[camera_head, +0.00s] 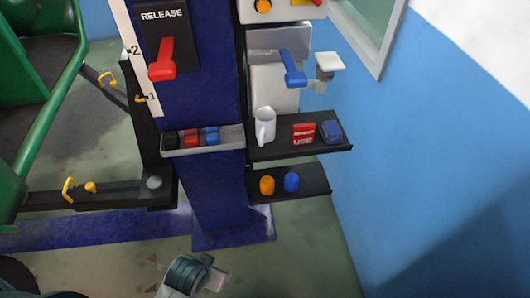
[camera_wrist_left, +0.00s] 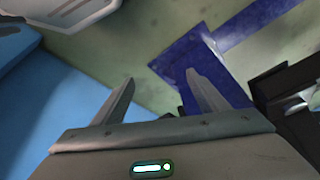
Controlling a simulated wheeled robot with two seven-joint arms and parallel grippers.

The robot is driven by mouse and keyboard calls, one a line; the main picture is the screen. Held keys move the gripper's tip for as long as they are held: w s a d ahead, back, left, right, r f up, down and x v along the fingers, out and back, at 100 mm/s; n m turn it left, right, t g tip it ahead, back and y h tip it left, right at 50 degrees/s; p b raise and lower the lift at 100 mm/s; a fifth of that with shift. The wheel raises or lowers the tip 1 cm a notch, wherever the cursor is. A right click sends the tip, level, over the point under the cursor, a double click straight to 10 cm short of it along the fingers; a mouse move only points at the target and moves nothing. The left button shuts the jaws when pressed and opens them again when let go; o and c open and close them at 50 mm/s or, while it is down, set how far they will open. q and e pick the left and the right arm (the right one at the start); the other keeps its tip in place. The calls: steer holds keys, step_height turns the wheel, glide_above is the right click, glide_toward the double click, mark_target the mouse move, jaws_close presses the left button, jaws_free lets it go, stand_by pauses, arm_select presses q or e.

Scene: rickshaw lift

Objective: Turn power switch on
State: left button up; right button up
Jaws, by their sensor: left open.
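No part in view is labelled as a power switch, so I cannot tell which one it is. In the head view a blue lever (camera_head: 292,68) is mounted on a grey box (camera_head: 275,88) on the right side of the blue column. A panel (camera_head: 287,10) with an orange round knob (camera_head: 263,6) is cut off by the top edge. My left gripper shows in the left wrist view (camera_wrist_left: 160,78), open and empty, its fingers apart over the floor and the blue base plate (camera_wrist_left: 190,60). It touches no switch. My right gripper is not in view.
The blue column (camera_head: 205,80) bears a red RELEASE lever (camera_head: 163,60). Shelves hold a white mug (camera_head: 264,125), a red box (camera_head: 303,132), a blue item (camera_head: 331,132) and orange and blue cylinders. A green frame (camera_head: 50,110) stands left; a blue wall (camera_head: 430,150) bounds the right.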

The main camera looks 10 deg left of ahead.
arm_select(q)
steer(key=w+d+r+m+t, duration=0.1)
steer(key=w+d+r+t, duration=0.4)
steer(key=r, duration=0.6)
steer(key=w+d+r+m+t, duration=0.1)
steer(key=w+d+r+m, duration=0.15)
steer(key=w+r, duration=0.7)
steer(key=w+d+r+m+t, duration=0.15)
steer(key=w+d+r, duration=0.25)
steer(key=r, duration=0.9)
steer(key=d+r+m+t, duration=0.1)
steer(key=d+r+t, duration=0.3)
steer(key=r, duration=0.8)
steer(key=d+r+m+t, duration=0.1)
steer(key=d+r+t, duration=0.3)
steer(key=r, duration=0.8)
steer(key=shift+w+r+m+t+b, duration=0.2)
steer(key=shift+w+m+t+b, duration=0.1)
steer(key=shift+t, duration=0.35)
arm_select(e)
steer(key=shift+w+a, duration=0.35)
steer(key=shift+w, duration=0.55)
arm_select(q)
steer(key=shift+w, duration=0.15)
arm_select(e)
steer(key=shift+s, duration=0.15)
